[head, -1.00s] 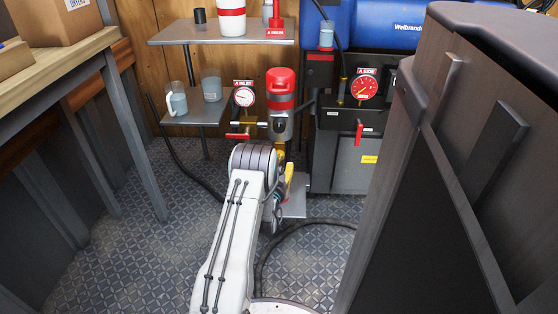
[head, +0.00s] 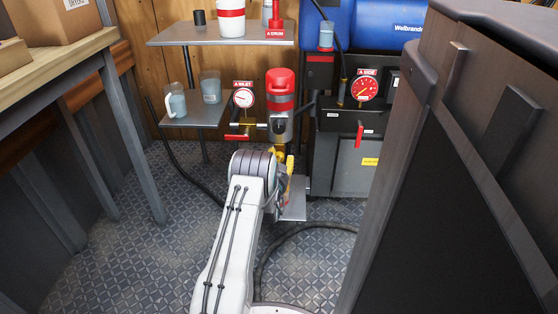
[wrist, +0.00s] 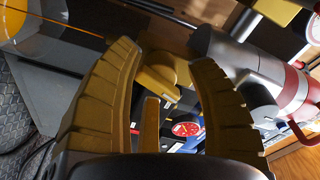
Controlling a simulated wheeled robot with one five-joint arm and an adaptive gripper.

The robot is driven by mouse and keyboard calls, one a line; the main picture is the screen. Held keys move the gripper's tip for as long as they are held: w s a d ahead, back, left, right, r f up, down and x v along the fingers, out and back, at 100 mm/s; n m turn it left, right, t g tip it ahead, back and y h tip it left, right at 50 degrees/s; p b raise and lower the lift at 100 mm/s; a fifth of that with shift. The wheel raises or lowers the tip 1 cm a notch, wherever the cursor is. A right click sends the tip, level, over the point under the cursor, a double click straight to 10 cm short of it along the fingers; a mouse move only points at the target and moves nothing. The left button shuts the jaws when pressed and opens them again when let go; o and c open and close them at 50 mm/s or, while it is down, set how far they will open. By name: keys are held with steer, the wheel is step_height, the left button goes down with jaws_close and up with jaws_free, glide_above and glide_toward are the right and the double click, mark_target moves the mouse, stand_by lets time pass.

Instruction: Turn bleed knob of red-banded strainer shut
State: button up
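The red-banded strainer (head: 280,101) stands upright in the head view, with a red cap and a red band on a grey body. It lies tilted at the right of the wrist view (wrist: 290,92). Brass fittings sit below it. In the wrist view a brass, knob-like part (wrist: 160,75) shows beyond and between my fingertips; I cannot tell whether they touch it. My gripper (wrist: 163,55) is open, its two ribbed yellow fingers apart. In the head view my arm mostly hides the gripper, just below the strainer.
An inlet gauge (head: 243,98) and a red-handled valve (head: 238,137) are left of the strainer. A red A-side gauge (head: 365,88) is to the right. A shelf (head: 195,117) holds cups. A dark cabinet (head: 470,170) fills the right side. A black hose (head: 290,229) lies on the floor.

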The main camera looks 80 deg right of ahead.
steer(key=shift+r, duration=0.1)
steer(key=c, duration=0.9)
steer(key=shift+d+r+n+h, duration=0.1)
steer(key=shift+r+n+h, duration=0.05)
steer(key=shift+n, duration=0.9)
steer(key=shift+d+r+n+h, duration=0.1)
steer(key=shift+n+h, duration=0.05)
steer(key=shift+n, duration=0.9)
steer(key=shift+c, duration=0.2)
steer(key=o, duration=0.9)
steer(key=shift+a, duration=0.1)
steer(key=shift+o, duration=1.2)
steer(key=shift+f, duration=0.25)
steer(key=shift+a, duration=0.1)
steer(key=shift+a+f, duration=0.1)
steer(key=shift+a, duration=0.25)
steer(key=a, duration=1.1)
